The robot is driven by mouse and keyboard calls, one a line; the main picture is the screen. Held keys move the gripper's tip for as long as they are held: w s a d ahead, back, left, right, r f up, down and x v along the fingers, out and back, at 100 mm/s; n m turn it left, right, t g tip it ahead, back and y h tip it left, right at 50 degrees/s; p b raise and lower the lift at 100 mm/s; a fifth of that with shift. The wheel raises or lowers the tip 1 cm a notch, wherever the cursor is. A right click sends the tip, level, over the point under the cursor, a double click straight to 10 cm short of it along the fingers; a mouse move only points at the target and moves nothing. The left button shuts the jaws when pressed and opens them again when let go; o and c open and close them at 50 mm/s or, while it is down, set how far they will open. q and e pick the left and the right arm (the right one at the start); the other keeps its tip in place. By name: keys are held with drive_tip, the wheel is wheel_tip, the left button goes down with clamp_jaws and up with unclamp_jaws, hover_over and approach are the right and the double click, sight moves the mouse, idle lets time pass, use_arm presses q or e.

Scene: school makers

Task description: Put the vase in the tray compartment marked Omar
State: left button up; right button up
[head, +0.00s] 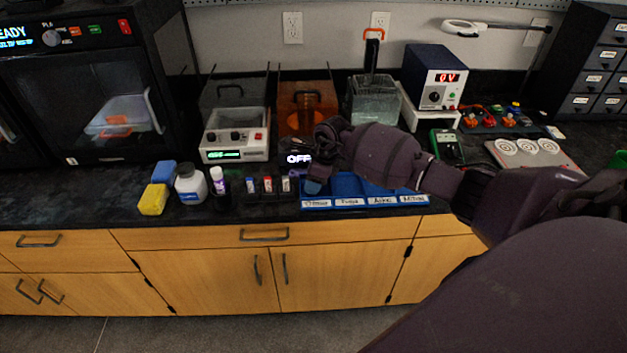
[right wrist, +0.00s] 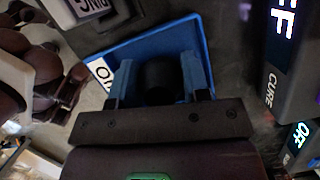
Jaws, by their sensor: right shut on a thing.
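The blue tray (head: 385,202) lies near the front of the counter, with a row of white labels along its front edge. The leftmost label is hard to read; in the right wrist view (right wrist: 102,73) its visible part begins with an O. My right gripper (head: 314,185) is at the tray's left end. In the right wrist view its blue fingers (right wrist: 158,75) are shut on a dark round thing, seemingly the vase (right wrist: 160,82), above or inside a blue compartment. I cannot tell whether it touches the floor. My left gripper is not in view.
Small bottles (head: 268,186), a white jar (head: 190,184) and yellow and blue blocks (head: 153,199) stand left of the tray. A lit OFF display (head: 298,158) is close behind the gripper. A green meter (head: 447,146) stands at right. My right arm covers part of the tray.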

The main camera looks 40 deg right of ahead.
drive_tip(key=o, duration=0.6)
drive_tip(key=shift+f, duration=0.15)
